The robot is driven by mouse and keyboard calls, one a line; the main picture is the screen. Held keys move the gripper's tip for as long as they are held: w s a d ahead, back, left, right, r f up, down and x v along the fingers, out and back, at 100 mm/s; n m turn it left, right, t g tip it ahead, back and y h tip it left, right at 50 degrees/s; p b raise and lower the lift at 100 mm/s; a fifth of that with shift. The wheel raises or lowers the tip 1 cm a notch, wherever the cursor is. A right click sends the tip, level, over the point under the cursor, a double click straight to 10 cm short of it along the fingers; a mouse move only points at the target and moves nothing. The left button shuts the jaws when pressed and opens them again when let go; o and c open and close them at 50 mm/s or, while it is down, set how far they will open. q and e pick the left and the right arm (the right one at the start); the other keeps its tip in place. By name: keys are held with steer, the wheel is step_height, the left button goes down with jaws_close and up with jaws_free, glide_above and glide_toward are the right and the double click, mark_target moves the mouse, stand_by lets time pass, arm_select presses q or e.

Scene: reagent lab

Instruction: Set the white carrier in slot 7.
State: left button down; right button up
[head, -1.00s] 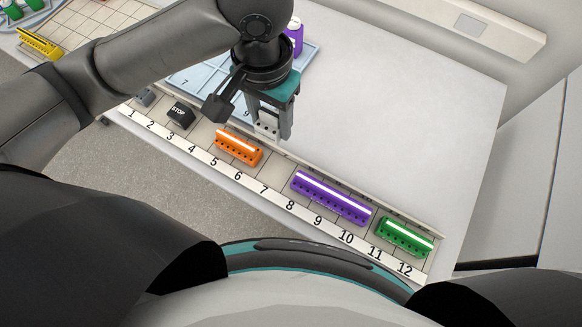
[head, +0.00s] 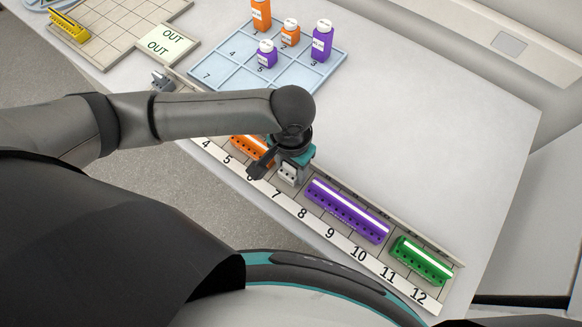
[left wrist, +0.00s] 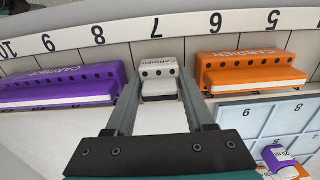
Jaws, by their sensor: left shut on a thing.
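The white carrier (left wrist: 158,72) is a short block with dark holes on its front. In the left wrist view it sits between the two fingers of my left gripper, behind the label 7 (left wrist: 157,29). In the head view my left gripper (head: 289,173) points down at the rail (head: 318,230) behind label 7, shut on the carrier. The carrier lines up with slot 7, between the orange carrier (head: 247,150) and the purple carrier (head: 345,210). I cannot tell whether it rests fully on the rail floor. My right gripper is not in view.
The green carrier (head: 422,261) is on the rail around slots 11 and 12. A blue tray (head: 222,78) with several bottles stands behind my left arm. An OUT pad (head: 160,42) and a yellow carrier (head: 68,25) are at upper left. The table at right is clear.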

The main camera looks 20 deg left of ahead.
arm_select(q)
steer(key=shift+f, duration=0.3)
steer(key=shift+f, duration=0.1)
steer(key=shift+c, duration=1.3)
jaws_free()
step_height(320, 180, up, 12)
steer(key=shift+r+p, duration=0.15)
steer(key=shift+p, duration=0.95)
